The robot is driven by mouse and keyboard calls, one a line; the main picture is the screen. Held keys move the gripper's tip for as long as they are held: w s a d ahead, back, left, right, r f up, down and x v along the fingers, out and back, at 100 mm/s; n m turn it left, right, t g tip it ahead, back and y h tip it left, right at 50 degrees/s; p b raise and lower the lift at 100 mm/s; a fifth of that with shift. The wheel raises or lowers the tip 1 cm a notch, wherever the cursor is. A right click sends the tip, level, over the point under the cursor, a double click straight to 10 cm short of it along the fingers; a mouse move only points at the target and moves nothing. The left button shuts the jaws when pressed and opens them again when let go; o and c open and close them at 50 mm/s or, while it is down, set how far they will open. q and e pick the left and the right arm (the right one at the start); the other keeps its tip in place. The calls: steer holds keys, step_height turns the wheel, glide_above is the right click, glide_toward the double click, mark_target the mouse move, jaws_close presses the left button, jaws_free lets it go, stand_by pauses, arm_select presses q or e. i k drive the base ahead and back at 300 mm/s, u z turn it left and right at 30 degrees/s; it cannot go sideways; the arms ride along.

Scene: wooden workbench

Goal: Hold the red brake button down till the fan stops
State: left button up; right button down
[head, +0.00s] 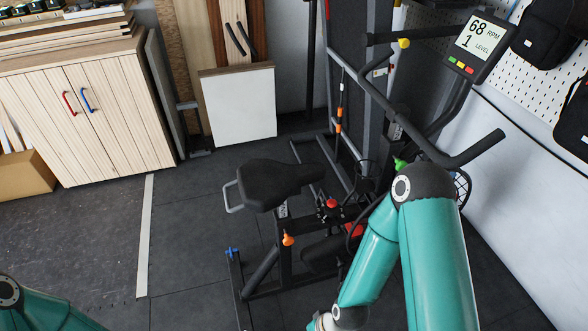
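An exercise bike stands in the middle with a black saddle (270,183). Its tilted console (482,38) reads 68 RPM and level 1, with small red, yellow and green buttons below the screen. A red knob (331,203) sits on the frame in front of the saddle. I cannot tell which red part is the brake button. A caged wheel, perhaps the fan (462,188), shows partly behind my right arm's elbow; whether it spins cannot be told. My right arm bends down to the bottom edge, its gripper out of view. Only part of my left arm shows at bottom left.
Handlebars (470,152) reach out at the right, close to my right elbow. An orange knob (288,240) sits low on the bike frame. A wooden cabinet (90,115) stands at the back left. Dark floor (195,220) left of the bike is clear.

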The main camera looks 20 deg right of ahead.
mark_target(332, 203)
steer(key=z, duration=0.35)
steer(key=k, duration=1.6)
steer(key=u, duration=0.4)
steer(key=i, duration=1)
steer(key=z, duration=0.05)
